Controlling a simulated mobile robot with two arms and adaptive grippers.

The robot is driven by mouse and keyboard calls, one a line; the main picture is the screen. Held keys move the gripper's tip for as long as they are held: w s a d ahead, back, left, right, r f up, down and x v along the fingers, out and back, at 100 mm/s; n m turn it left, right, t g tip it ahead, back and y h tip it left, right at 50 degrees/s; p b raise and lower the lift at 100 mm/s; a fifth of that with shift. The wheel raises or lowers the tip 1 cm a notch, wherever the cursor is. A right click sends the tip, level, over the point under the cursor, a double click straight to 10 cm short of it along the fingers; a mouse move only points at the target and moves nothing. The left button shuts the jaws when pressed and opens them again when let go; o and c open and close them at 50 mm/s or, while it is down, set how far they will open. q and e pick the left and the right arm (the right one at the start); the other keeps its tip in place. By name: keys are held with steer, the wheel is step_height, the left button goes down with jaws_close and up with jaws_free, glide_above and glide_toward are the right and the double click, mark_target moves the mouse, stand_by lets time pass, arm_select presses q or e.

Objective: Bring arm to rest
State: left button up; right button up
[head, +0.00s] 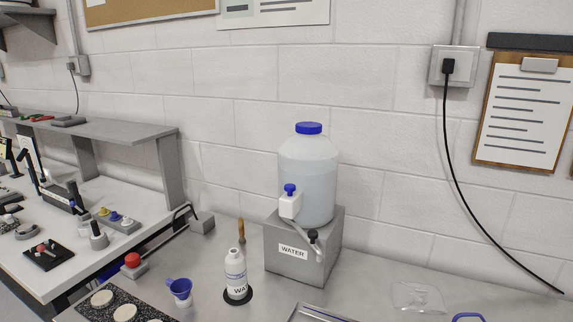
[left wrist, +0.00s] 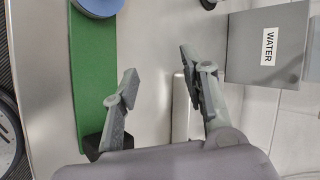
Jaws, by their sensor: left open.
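My left gripper (left wrist: 157,75) shows in the left wrist view with its two grey fingers spread apart. Nothing is between the fingertips; the grey bench top (left wrist: 150,30) shows through the gap. The grey box labelled WATER (left wrist: 267,50) is to the right of the fingers. A green strip (left wrist: 95,75) lies to their left, with a blue round thing (left wrist: 98,6) at its top end. A pale upright shape (left wrist: 181,105) is partly hidden behind the right finger. Neither gripper appears in the head view, and my right gripper is in no view.
In the head view a water jug (head: 308,175) with a blue cap stands on the grey box. A black cable (head: 452,170) hangs on the wall at right.

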arm_select(q)
steer(key=s+a+f+n+g+h, duration=0.1)
steer(key=s+a+f+n+g, duration=0.1)
steer(key=s+a+n, duration=0.45)
steer(key=s+a+f+n+g, duration=0.2)
steer(key=s+n, duration=0.2)
steer(key=s, duration=0.5)
steer(key=s+a+f+n+g+h, duration=0.1)
steer(key=s+a+f+n+g, duration=0.1)
steer(key=s+a+n, duration=0.35)
steer(key=s+d+f+g+b, duration=0.1)
steer(key=s+f, duration=0.1)
steer(key=f, duration=1.3)
steer(key=s+f+b, duration=0.1)
steer(key=s+f, duration=0.1)
steer(key=f, duration=1.2)
steer(key=s+a+f+g+b, duration=0.1)
steer(key=s+a+f, duration=0.1)
steer(key=s+f, duration=1.4)
steer(key=shift+s+a+f+b, duration=0.25)
steer(key=shift+s+f+b, duration=0.1)
steer(key=shift+f, duration=0.2)
